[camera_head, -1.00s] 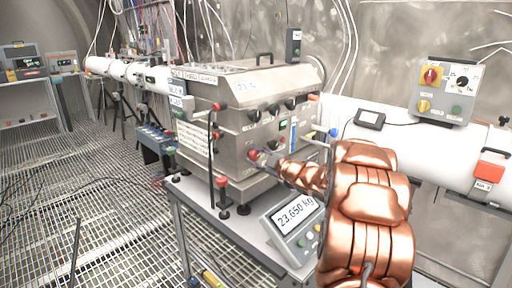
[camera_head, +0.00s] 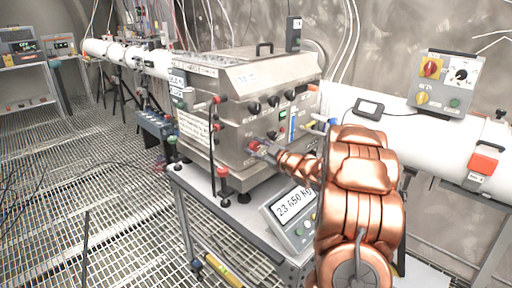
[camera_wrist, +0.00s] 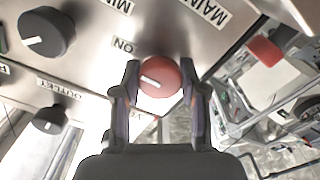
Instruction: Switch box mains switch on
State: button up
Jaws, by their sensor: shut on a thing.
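The steel switch box (camera_head: 230,110) stands on a grey table in the middle of the head view. Its mains switch is a round red knob with a white pointer mark, seen in the wrist view (camera_wrist: 160,78) below a "MAIN" label. The pointer lies toward the left, near an "ON" label. My gripper (camera_wrist: 158,85) is shut on this red knob, one finger on each side. In the head view my gripper (camera_head: 262,148) is small at the box's lower front, and the knob (camera_head: 253,145) is partly hidden.
A black knob (camera_wrist: 47,32) and an "OUTLET" knob (camera_wrist: 50,119) sit left of the mains switch. A white pipe (camera_head: 400,138) runs behind.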

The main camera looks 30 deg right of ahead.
aim_at(250, 118)
jog(key=o, duration=1.2)
jog(key=shift+c, duration=0.2)
notch_tip(250, 118, up, 10)
dwell(0.3)
